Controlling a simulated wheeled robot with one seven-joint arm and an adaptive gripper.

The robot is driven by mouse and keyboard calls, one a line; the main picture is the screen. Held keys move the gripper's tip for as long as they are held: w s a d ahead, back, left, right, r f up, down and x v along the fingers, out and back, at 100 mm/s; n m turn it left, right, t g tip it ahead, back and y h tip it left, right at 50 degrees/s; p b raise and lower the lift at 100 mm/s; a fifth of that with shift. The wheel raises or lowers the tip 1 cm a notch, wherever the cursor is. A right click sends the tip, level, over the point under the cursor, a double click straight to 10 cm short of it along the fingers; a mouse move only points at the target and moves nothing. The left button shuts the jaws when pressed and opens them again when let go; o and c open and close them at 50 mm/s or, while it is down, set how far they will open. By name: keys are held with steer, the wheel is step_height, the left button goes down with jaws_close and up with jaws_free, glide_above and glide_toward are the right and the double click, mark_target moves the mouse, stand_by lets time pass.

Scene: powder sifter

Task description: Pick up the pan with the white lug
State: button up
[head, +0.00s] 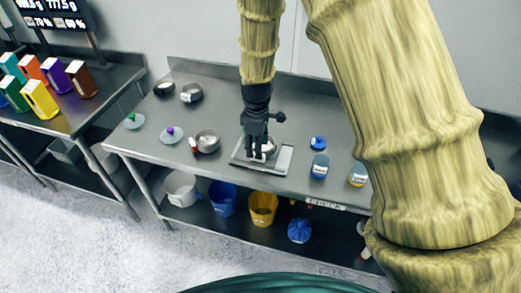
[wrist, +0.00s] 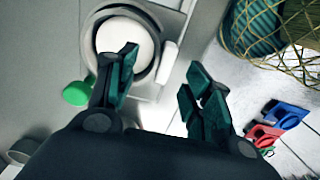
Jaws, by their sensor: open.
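The pan with the white lug (wrist: 125,40) is a round grey pan with a white inside, and its pale lug (wrist: 168,62) sticks out at its lower right in the wrist view. In the head view the pan (head: 268,148) sits on a flat square plate (head: 283,163) on the bench, partly hidden by my gripper (head: 257,154). In the wrist view my gripper (wrist: 165,72) is open, with one finger overlapping the pan's lower edge and the other to the right of the lug. The lug lies between the two fingers in the picture. Contact cannot be told.
Another pan (head: 208,141) with a red part, two lids (head: 133,121) (head: 171,134) and two dark pans (head: 164,88) (head: 191,92) are to the left on the bench. Buckets (head: 222,197) sit on the shelf below. A green knob (wrist: 77,93) shows near the pan.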

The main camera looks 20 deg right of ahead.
mark_target(268, 150)
steer(key=f, duration=0.1)
steer(key=f+p, duration=0.1)
steer(key=f, duration=0.1)
steer(key=shift+s+d+f+p, duration=0.1)
steer(key=shift+s+d+p, duration=0.1)
steer(key=shift+p, duration=0.1)
steer(key=shift+w+f, duration=0.1)
steer(key=shift+f, duration=0.45)
jaws_close()
